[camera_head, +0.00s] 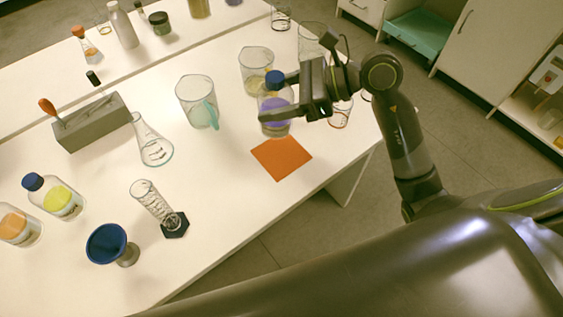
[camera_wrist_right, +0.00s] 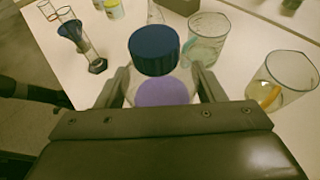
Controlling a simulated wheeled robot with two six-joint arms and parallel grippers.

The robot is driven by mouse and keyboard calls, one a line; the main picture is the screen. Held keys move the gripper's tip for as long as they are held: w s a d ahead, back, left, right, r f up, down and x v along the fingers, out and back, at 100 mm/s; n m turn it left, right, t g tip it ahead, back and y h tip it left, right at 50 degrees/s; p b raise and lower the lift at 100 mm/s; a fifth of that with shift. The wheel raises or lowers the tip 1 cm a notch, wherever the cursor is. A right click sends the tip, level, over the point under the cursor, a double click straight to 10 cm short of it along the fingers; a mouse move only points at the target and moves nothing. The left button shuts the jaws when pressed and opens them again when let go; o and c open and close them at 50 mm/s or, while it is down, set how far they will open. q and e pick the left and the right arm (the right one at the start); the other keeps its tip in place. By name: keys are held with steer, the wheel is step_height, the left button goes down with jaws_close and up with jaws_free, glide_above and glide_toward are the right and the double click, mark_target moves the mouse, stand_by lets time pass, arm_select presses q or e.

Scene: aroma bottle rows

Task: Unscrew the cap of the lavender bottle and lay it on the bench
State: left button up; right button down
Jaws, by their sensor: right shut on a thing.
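The lavender bottle (camera_head: 275,121) is clear with purple liquid, and its blue cap (camera_head: 275,79) is on its neck. It stands upright just behind the orange mat (camera_head: 281,158); I cannot tell whether its base touches the bench (camera_head: 225,165). My right gripper (camera_head: 275,99) is shut on the bottle's body, below the cap. In the right wrist view the blue cap (camera_wrist_right: 154,50) sits above the purple liquid (camera_wrist_right: 160,92), with one finger on each side of the bottle. My left gripper is not in view.
A beaker (camera_head: 256,66) stands close behind the bottle, and a jug (camera_head: 197,102) stands to its left. A flask (camera_head: 153,148), a cylinder (camera_head: 150,200), a blue funnel (camera_head: 106,243) and a yellow bottle (camera_head: 62,201) are farther left. Bare bench lies left of the mat.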

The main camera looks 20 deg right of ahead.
steer(key=shift+d+f+m+t+b, duration=0.2)
steer(key=shift+d+m+t+b, duration=0.1)
steer(key=shift+d+b, duration=0.15)
steer(key=shift+f, duration=0.2)
step_height(320, 180, down, 9)
steer(key=shift+f+b, duration=0.2)
steer(key=shift+b, duration=0.1)
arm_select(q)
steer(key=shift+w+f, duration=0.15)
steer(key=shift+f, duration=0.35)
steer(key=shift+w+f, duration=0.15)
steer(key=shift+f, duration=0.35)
arm_select(e)
steer(key=shift+f, duration=0.2)
steer(key=shift+c, duration=1.8)
jaws_free()
steer(key=shift+d, duration=0.1)
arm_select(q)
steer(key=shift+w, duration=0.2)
arm_select(e)
steer(key=shift+r, duration=0.1)
